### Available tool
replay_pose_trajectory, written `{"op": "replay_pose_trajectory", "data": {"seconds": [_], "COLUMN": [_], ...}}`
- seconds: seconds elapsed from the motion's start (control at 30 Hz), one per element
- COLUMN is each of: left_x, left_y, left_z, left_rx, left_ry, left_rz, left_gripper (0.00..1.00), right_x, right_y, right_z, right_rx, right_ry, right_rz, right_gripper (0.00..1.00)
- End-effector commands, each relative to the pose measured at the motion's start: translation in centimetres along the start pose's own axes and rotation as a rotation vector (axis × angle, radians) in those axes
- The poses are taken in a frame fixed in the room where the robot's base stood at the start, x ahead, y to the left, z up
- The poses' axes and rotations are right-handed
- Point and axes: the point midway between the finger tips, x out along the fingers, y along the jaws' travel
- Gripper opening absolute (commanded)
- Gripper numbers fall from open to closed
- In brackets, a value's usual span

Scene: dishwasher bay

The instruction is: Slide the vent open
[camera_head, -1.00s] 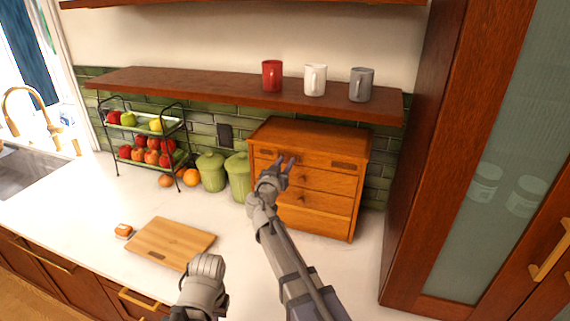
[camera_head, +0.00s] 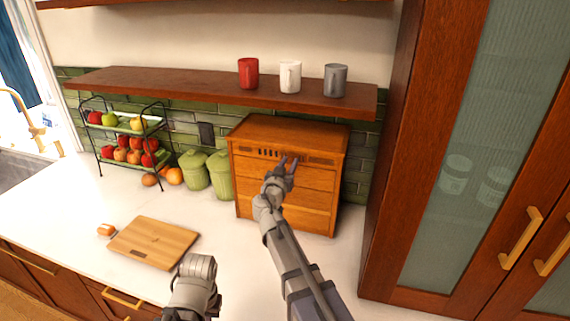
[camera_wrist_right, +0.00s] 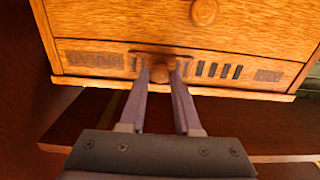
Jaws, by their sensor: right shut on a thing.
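A wooden drawer box (camera_head: 285,190) stands on the counter against the green tile wall. A vent strip with a row of dark slots (camera_head: 268,153) runs along the top of its front. My right gripper (camera_head: 288,161) is at this strip, right of the visible slots. In the right wrist view, the gripper (camera_wrist_right: 163,72) is shut on the small round vent knob (camera_wrist_right: 160,73). Dark open slots (camera_wrist_right: 220,70) show to the right of the knob there, and part of the slots left of it. My left arm shows at the bottom of the head view; its fingers do not show.
A shelf (camera_head: 200,88) with a red mug (camera_head: 248,73), white mug (camera_head: 290,77) and grey mug (camera_head: 335,80) hangs above the box. Green canisters (camera_head: 195,170) stand left. A cutting board (camera_head: 153,242) lies front left. A tall cabinet (camera_head: 385,200) is close on the right.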

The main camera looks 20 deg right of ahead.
Motion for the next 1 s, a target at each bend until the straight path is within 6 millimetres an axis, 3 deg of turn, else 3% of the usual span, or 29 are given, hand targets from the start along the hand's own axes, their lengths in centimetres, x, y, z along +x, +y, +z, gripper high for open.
{"op": "replay_pose_trajectory", "data": {"seconds": [0.07, 0.1, 0.33, 0.67, 1.0], "left_x": [0.0, 0.0, 0.0, 0.0, 0.0], "left_y": [0.0, 0.0, 0.0, 0.0, 0.0], "left_z": [0.0, 0.0, 0.0, 0.0, 0.0], "left_rx": [0.000, 0.000, 0.000, 0.000, 0.000], "left_ry": [0.000, 0.000, 0.000, 0.000, 0.000], "left_rz": [0.000, 0.000, 0.000, 0.000, 0.000], "left_gripper": [0.00, 0.00, 0.00, 0.00, 0.00], "right_x": [0.0, 0.0, 0.0, -0.6, -5.9], "right_y": [0.0, -0.1, -0.1, -0.1, 0.0], "right_z": [0.0, 0.0, 0.0, 0.0, 0.0], "right_rx": [-0.001, -0.001, -0.001, -0.001, -0.002], "right_ry": [0.000, 0.000, 0.000, 0.000, 0.000], "right_rz": [-0.001, -0.001, -0.002, -0.003, -0.004], "right_gripper": [0.00, 0.33, 0.59, 0.60, 0.60]}}
